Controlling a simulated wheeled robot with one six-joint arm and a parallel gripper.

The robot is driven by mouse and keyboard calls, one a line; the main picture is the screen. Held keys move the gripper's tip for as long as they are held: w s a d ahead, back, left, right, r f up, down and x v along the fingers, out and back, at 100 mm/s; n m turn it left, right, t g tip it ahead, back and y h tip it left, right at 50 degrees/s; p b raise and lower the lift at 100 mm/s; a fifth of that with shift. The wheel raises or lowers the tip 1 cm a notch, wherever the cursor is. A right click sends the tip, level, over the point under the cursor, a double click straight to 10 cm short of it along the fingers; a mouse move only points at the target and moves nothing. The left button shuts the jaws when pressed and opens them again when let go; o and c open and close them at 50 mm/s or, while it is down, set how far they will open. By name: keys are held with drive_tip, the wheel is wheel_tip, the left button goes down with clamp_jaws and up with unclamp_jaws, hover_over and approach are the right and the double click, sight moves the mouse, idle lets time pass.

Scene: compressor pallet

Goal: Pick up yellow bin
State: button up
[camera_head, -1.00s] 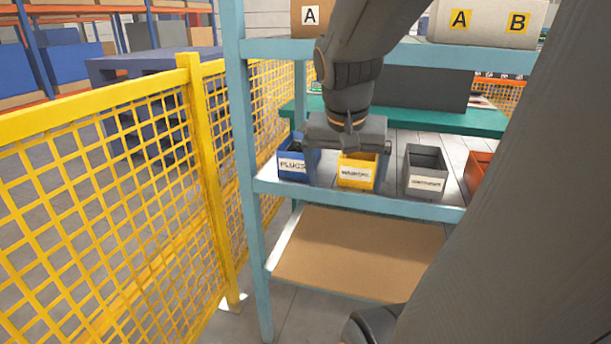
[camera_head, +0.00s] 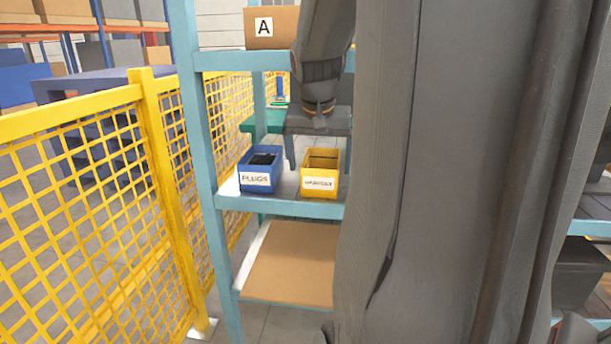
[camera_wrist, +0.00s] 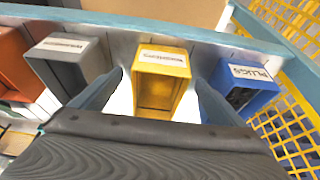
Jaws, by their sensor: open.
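The yellow bin (camera_head: 321,174) stands upright on the middle shelf of the teal rack, with a white label on its front. It also shows in the wrist view (camera_wrist: 160,80), centred beyond my gripper (camera_wrist: 152,90). My gripper is open and empty, with its two fingers spread to either side of the bin in that view. I cannot tell whether the fingers touch the bin. The bin looks empty inside.
A blue bin (camera_head: 259,168) labelled PLUGS stands to the left on the same shelf. In the wrist view a grey bin (camera_wrist: 68,66) and an orange bin (camera_wrist: 14,62) stand on the other side. A box marked A (camera_head: 270,28) is on the upper shelf. A yellow mesh fence (camera_head: 85,200) borders the rack's left.

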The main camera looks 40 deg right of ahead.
drive_tip(key=x, duration=0.5)
drive_tip(key=shift+w+d+b, duration=0.15)
drive_tip(key=shift+d+b, duration=0.05)
drive_tip(key=shift+b, duration=0.2)
drive_tip(key=shift+c, duration=0.2)
drive_tip(key=c, duration=1.1)
drive_tip(key=shift+c, duration=0.2)
drive_tip(key=shift+r+p, duration=0.2)
drive_tip(key=shift+p, duration=0.1)
